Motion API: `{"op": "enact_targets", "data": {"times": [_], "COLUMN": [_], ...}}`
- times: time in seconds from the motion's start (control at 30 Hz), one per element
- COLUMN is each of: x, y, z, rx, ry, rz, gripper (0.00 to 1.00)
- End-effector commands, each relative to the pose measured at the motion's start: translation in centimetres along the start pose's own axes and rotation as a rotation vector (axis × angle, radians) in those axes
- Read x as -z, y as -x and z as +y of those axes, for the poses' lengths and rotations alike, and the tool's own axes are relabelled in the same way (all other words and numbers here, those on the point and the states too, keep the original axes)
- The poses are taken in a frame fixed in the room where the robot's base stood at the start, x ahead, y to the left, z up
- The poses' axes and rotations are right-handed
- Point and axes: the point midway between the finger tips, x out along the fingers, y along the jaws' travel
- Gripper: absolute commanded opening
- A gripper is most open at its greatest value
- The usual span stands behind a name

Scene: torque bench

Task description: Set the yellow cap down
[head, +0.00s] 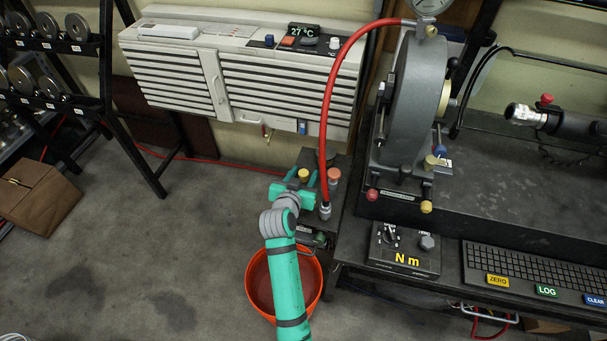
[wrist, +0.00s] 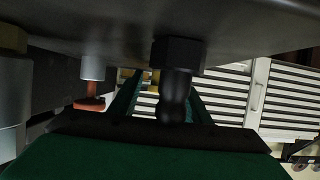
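The yellow cap (head: 303,174) shows in the head view at the end of my gripper, above the small dark stand left of the bench. My gripper (head: 298,184) reaches over that stand, with green fingers around or close beside the cap. In the wrist view, the two green fingers (wrist: 160,92) stand apart. A small yellow patch (wrist: 151,77) shows between them, mostly hidden by a black knob-shaped part (wrist: 175,95) in front. I cannot tell whether the fingers press on the cap or whether it touches anything below.
A salmon-topped post (head: 334,176) and the red hose's metal end (head: 325,210) stand close right of my gripper. An orange bucket (head: 314,272) is on the floor beneath my arm. The bench (head: 500,190) with a grey wheel (head: 414,100) is to the right.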

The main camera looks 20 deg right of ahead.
Motion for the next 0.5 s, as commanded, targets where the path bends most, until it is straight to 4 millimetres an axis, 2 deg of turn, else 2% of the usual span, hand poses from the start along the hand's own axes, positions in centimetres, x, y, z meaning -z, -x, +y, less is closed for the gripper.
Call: {"op": "enact_targets", "data": {"times": [0.17,0.27,0.5], "x": [0.3,0.2,0.2], "y": [0.1,0.9,5.3], "z": [0.0,-0.1,-0.2], "rx": [0.0,0.002,0.005], "ry": [-0.001,0.001,0.001], "rz": [0.001,0.0,0.0], "gripper": [0.43,0.43,0.43]}}
